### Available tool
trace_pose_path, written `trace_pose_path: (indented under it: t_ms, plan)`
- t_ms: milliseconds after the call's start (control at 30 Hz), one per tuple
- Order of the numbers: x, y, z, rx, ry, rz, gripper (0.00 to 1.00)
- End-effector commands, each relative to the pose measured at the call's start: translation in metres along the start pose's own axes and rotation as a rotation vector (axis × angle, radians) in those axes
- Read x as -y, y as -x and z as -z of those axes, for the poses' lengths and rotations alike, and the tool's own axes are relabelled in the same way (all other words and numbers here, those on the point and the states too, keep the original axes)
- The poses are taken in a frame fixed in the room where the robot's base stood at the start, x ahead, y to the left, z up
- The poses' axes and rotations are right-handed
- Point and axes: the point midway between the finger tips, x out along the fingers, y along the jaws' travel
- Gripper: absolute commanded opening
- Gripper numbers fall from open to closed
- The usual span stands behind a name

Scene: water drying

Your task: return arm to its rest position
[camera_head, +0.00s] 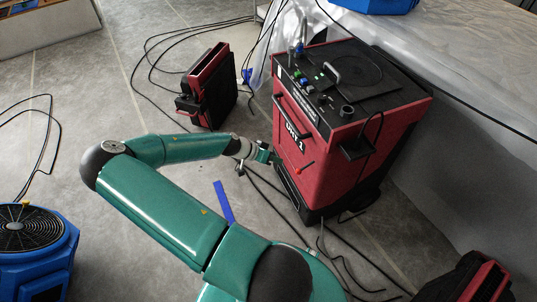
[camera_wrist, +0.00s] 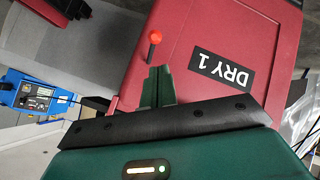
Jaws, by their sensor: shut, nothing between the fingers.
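My green arm reaches across the head view, bent at a dark elbow, with my gripper (camera_head: 265,156) close to the front of a red and black machine (camera_head: 335,150) labelled DRY 1. In the wrist view my gripper (camera_wrist: 158,72) shows two green fingers together, with nothing between them. Behind the fingertips is the machine's red panel (camera_wrist: 205,40), seen upside down. An orange-red lever knob (camera_wrist: 155,37) is just past the fingertips; I cannot tell whether they touch. The same lever (camera_head: 299,171) shows low on the machine's front in the head view.
A smaller red and black unit (camera_head: 210,87) stands left of the machine. A blue fan (camera_head: 32,240) is at the lower left. Black cables (camera_head: 150,60) and a blue strip (camera_head: 223,202) lie on the grey floor. Another red and black unit (camera_head: 470,280) is at the lower right.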

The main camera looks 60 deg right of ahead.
Motion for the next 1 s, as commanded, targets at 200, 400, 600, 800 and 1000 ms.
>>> trace_pose_path:
  t_ms: [200, 400, 600, 800, 1000]
  plan:
    - [0.0, -0.001, 0.001, 0.0, 0.001, 0.001, 0.0]
    - [0.001, 0.003, -0.003, 0.015, 0.006, 0.008, 0.0]
    - [0.006, 0.041, -0.027, 0.137, 0.068, 0.081, 0.0]
    - [0.008, 0.105, -0.058, 0.289, 0.191, 0.211, 0.0]
    - [0.002, 0.177, -0.079, 0.394, 0.332, 0.369, 0.0]
